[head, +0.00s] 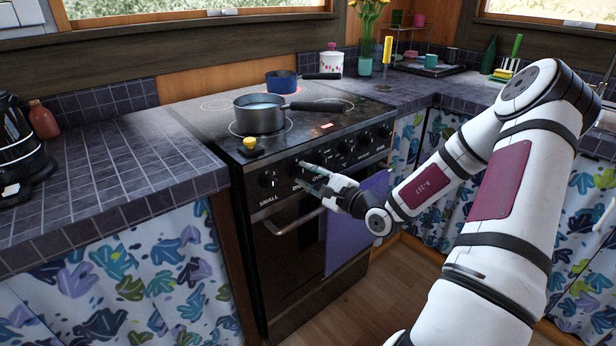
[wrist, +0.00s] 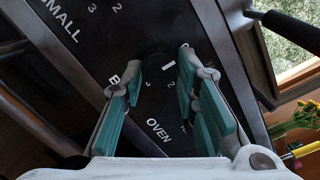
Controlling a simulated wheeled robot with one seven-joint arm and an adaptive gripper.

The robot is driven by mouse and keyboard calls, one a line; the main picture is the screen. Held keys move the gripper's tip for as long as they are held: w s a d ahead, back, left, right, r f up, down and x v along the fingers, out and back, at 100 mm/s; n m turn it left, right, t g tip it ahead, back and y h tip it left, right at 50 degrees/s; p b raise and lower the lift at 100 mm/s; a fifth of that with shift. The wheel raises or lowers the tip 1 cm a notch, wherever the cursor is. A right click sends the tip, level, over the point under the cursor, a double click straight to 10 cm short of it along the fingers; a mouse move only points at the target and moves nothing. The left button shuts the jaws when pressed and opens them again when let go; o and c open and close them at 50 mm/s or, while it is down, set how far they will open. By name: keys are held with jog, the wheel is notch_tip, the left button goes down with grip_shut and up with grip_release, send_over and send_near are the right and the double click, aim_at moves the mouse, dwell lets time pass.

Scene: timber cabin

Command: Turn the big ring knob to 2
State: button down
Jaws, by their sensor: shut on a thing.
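The big ring knob (wrist: 158,62) is a dark round knob on the black stove front. It sits between the fingertips of my gripper (wrist: 160,72) in the wrist view, with a white mark on its right side. The fingers, with teal pads, are closed against it from both sides. Digits 2 and 3 show beside it; the fingers hide part of its dial and its label, of which only the start shows. In the head view my gripper (head: 310,174) is at the stove front, over the "BIG" label, and largely hides this knob.
The small-ring knob (head: 266,180) is to the left, and several more knobs (head: 343,146) are to the right. Below runs the oven handle (head: 296,222) with a purple towel (head: 343,240). A grey saucepan (head: 259,118) and a blue pan (head: 281,83) stand on the hob.

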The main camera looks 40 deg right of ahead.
jog(key=shift+p, duration=0.3)
jog(key=m+p, duration=0.3)
jog(key=m, duration=0.1)
jog(key=shift+a, duration=0.1)
jog(key=m+t+p, duration=0.1)
jog(key=m+p, duration=0.3)
jog(key=m, duration=0.1)
jog(key=shift+m+h, duration=0.3)
jog(key=shift+m, duration=0.1)
jog(key=m+p, duration=0.3)
jog(key=m, duration=0.2)
jog(key=shift+a+f+m+h, duration=0.1)
jog(key=shift+a+m+h, duration=0.05)
jog(key=shift+m+h, duration=0.2)
jog(key=m+p, duration=0.2)
jog(key=m, duration=0.3)
jog(key=shift+a+h, duration=0.1)
jog(key=shift+h, duration=0.15)
jog(key=shift+f+m+p, duration=0.1)
jog(key=shift+m+p, duration=0.2)
jog(key=shift+m, duration=0.05)
jog(key=c, duration=1.2)
grip_release()
jog(key=shift+c, duration=0.2)
